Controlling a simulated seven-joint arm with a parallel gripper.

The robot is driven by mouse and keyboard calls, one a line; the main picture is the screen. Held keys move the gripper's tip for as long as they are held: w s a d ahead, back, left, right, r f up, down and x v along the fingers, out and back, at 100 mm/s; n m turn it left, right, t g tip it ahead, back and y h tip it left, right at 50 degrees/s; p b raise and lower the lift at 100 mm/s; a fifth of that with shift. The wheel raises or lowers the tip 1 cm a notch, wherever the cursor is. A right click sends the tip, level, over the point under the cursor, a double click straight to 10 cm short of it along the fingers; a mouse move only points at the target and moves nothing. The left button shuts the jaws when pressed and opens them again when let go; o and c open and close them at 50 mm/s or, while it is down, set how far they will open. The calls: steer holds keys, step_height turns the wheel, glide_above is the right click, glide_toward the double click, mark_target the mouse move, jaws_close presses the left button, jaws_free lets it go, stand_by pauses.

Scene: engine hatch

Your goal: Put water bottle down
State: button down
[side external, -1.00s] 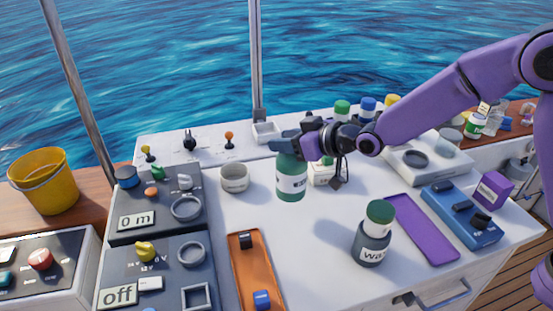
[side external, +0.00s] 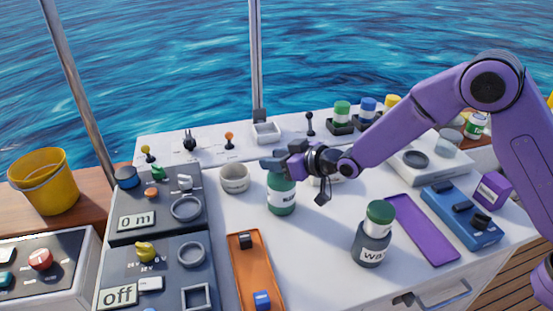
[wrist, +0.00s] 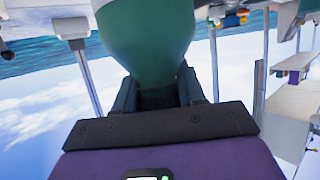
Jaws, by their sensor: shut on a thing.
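My gripper (side external: 276,164) is shut on the top of a green bottle (side external: 281,193) with a white label band. The bottle is upright over the white counter, left of the middle; I cannot tell whether its base touches the surface. In the wrist view the green bottle (wrist: 148,35) fills the space between the fingers. A second bottle, dark with a green cap and a label starting "Wa" (side external: 372,238), stands upright on the counter to the right and nearer the camera.
A white round cup (side external: 234,178) stands just left of the held bottle. An orange tray (side external: 252,270), a purple tray (side external: 420,230) and a blue box (side external: 460,214) lie nearby. Dark control panels (side external: 160,215) are at the left. The counter (side external: 315,240) between the bottles is clear.

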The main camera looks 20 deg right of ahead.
steer(key=c, duration=0.7)
jaws_free()
steer(key=shift+f, duration=0.15)
steer(key=shift+o, duration=0.2)
steer(key=shift+r, duration=0.25)
steer(key=v, duration=0.7)
steer(key=shift+s+d, duration=0.15)
steer(key=shift+s, duration=0.1)
